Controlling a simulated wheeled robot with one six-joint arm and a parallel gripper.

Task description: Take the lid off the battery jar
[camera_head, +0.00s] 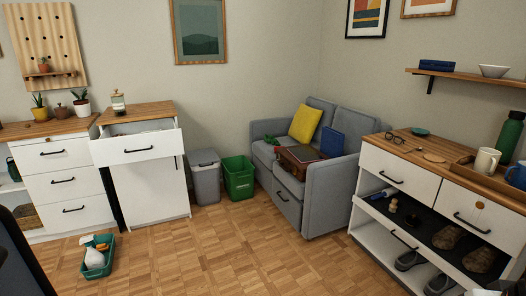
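A small jar (118,105), likely the battery jar, stands upright on the wooden top of a white cabinet at left centre. A pale lid (117,93) appears to sit on top of it. The jar is small in this view, and I cannot make out what is inside.
The jar's cabinet has its top drawer (137,151) pulled out towards the room. A green caddy (97,268) with a spray bottle stands on the floor in front. A grey bin (205,178) and a green bin (239,180) stand right of the cabinet. The middle floor is clear.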

